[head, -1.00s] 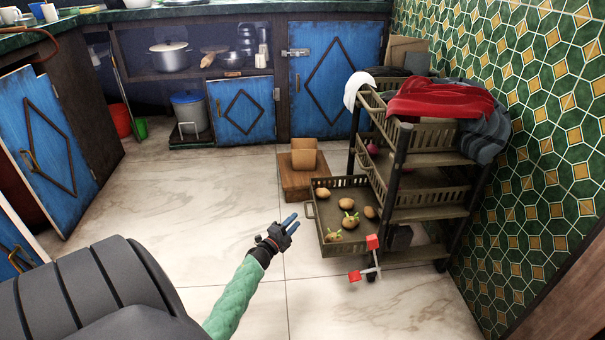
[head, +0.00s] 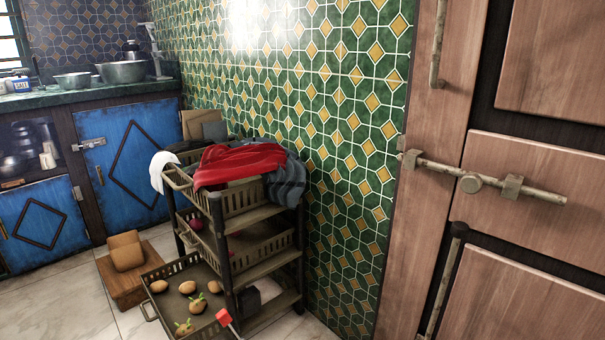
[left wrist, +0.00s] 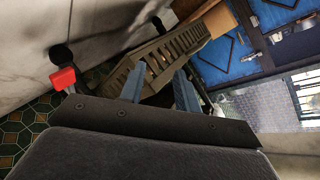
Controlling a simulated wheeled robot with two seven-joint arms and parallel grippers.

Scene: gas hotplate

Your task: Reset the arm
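My left gripper (left wrist: 158,88) shows in the left wrist view. Its two blue-grey fingers stand apart with nothing held between them. Beyond the fingers is the slatted side of a brown trolley drawer (left wrist: 165,55), seen tilted. My left gripper is out of the head view. My right gripper is in neither view.
The trolley (head: 240,232), with a red cloth (head: 238,165) on top, stands by the green tiled wall. Its low drawer (head: 160,312) is pulled out and holds potatoes. A wooden door (head: 520,265) fills the right. Pale floor (head: 60,305) is open at the left.

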